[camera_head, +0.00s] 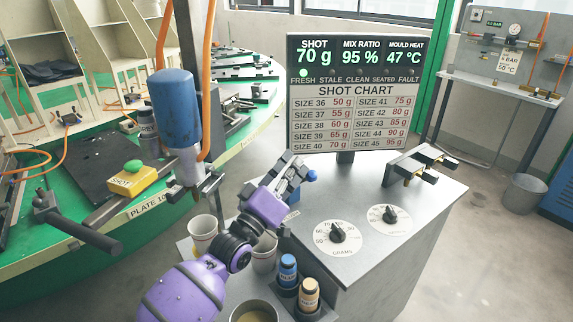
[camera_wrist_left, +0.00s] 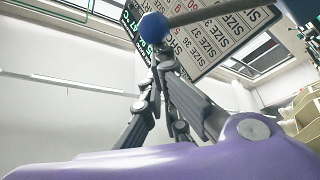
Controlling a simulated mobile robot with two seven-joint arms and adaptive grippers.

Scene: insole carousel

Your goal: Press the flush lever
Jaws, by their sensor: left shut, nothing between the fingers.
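The flush lever appears to be the blue ball knob (camera_head: 311,176) beside my left gripper's fingers, above the console's left side. In the left wrist view the blue knob (camera_wrist_left: 154,28) sits at the end of a grey rod that runs off to the upper right. My left gripper (camera_head: 297,163) is shut and empty, its fingers just left of the knob. In the left wrist view the fingertips (camera_wrist_left: 160,58) lie just below the knob; I cannot tell if they touch it. My right gripper is not in view.
The grey console (camera_head: 375,250) carries two dials, a black fixture (camera_head: 420,163) and the shot display (camera_head: 342,95). Left are a hanging blue mixing head (camera_head: 177,110) and the green carousel (camera_head: 60,265). Paper cups (camera_head: 203,230), bottles (camera_head: 288,270) and a metal pot stand in front.

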